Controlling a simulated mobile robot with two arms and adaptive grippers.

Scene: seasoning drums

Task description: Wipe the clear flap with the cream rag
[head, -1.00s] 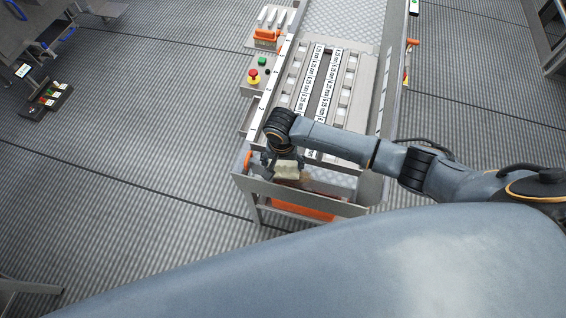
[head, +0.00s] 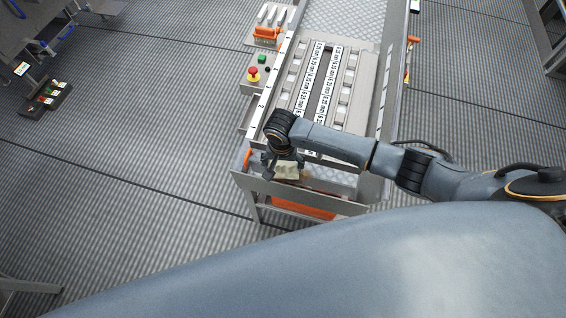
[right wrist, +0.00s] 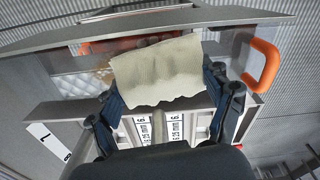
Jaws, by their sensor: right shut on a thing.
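The cream rag (head: 287,171) hangs from my right gripper (head: 284,160) at the near end of the grey machine. In the right wrist view my right gripper (right wrist: 168,98) has the rag (right wrist: 157,72) between its two dark fingers. The clear flap (right wrist: 88,82) seems to be the see-through panel behind and beside the rag, with patterned metal showing through it. The rag hides part of this panel, and I cannot tell whether they touch. In the head view the flap is small and partly covered by my right arm. My left gripper is not in view.
An orange handle (right wrist: 262,66) stands right of the rag. The machine's labelled slats (head: 318,85) lie beyond my gripper. A red button (head: 253,74) sits on its left side. An orange bin (head: 303,209) is beneath. Open floor lies to the left.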

